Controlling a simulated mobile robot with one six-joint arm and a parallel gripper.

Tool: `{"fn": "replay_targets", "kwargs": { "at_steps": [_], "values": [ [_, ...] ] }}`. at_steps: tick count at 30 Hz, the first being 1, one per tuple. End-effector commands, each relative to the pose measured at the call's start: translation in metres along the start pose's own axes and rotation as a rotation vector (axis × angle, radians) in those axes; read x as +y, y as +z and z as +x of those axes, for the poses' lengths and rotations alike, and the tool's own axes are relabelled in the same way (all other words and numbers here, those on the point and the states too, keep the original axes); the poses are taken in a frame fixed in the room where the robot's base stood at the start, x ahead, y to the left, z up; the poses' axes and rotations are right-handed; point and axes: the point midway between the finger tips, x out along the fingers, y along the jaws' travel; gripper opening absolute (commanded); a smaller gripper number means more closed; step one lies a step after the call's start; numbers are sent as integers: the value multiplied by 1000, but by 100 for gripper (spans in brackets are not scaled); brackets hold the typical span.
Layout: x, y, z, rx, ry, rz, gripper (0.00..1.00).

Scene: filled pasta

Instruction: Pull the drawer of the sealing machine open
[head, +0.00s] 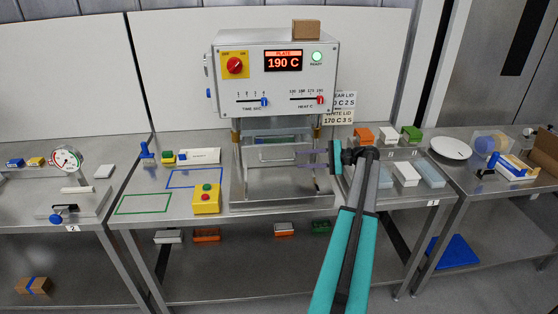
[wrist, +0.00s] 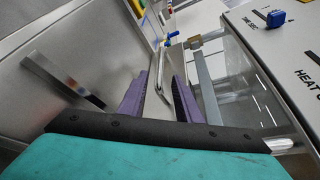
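The sealing machine (head: 285,70) stands on the middle table, its display reading 190 C. Its drawer (head: 285,187) is a metal tray low under the housing, with a thin silver bar handle (head: 276,159) at the front. My gripper (head: 300,158) comes in from the right, its purple fingers pointing left at the handle's right end. In the wrist view my gripper (wrist: 163,78) has its two fingers apart, and the silver handle (wrist: 153,88) shows in the gap between them. I cannot tell whether either finger touches it.
A yellow button box (head: 206,200) stands left of the drawer front. Trays and coloured boxes (head: 405,172) stand to the right of my gripper. A cardboard box (head: 306,29) sits on the machine.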

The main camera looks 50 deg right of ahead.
Motion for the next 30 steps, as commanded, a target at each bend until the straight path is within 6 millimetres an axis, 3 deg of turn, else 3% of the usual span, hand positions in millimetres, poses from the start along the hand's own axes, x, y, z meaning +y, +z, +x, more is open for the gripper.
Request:
{"fn": "replay_targets", "kwargs": {
  "at_steps": [18, 30],
  "values": [
    [-1, 2, 87, -3, 1, 1, 31],
    [0, 1, 105, -2, 1, 1, 31]
  ]
}}
